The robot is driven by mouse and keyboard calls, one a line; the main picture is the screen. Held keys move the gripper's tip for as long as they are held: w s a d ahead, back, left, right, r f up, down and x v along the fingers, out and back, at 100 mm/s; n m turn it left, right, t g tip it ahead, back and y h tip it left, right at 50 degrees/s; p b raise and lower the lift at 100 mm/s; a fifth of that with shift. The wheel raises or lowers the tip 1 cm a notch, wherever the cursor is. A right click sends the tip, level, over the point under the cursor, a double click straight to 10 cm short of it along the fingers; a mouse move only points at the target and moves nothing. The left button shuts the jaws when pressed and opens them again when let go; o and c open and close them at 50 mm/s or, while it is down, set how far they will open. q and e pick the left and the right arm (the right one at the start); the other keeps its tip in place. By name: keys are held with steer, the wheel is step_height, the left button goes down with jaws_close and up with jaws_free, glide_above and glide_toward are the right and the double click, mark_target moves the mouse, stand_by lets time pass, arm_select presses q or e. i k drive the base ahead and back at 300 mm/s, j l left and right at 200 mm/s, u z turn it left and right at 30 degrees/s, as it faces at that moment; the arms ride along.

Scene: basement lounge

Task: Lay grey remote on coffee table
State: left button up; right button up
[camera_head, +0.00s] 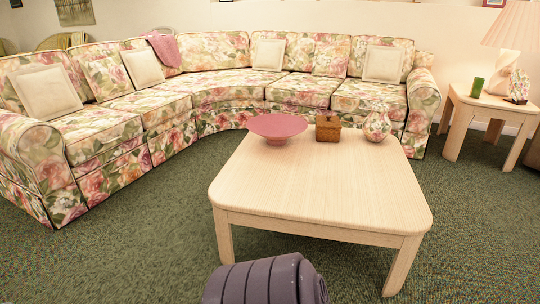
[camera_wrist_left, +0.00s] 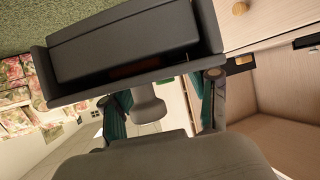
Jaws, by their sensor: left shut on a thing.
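The coffee table (camera_head: 320,185) is pale wood and stands in the middle of the head view, with a broad bare area at its near side. My left gripper (camera_wrist_left: 163,88) shows only in the left wrist view, its fingers shut on a dark grey block, which I take for the grey remote (camera_wrist_left: 130,45). The block lies across the top of that view and hides the fingertips. Neither the remote nor my left arm shows in the head view. My right gripper is in neither view.
A pink bowl (camera_head: 276,127), a wooden box (camera_head: 328,127) and a floral vase (camera_head: 377,126) stand along the table's far edge. A floral sectional sofa (camera_head: 210,85) curves behind. A ribbed purple thing (camera_head: 265,281) is at the bottom. A side table (camera_head: 490,104) stands right.

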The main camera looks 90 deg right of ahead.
mark_target(317, 184)
steer(key=k+l+z, duration=0.15)
steer(key=l+z, duration=0.15)
steer(key=z, duration=0.15)
steer(key=k+l+z, duration=0.1)
steer(key=l+z, duration=0.6)
steer(key=z, duration=0.15)
steer(key=l+z, duration=0.4)
steer(key=i+l, duration=0.1)
steer(key=l, duration=0.45)
steer(key=l+z, duration=0.1)
steer(key=l, duration=0.45)
steer(key=i+l, duration=0.15)
steer(key=l, duration=0.4)
steer(key=z, duration=0.05)
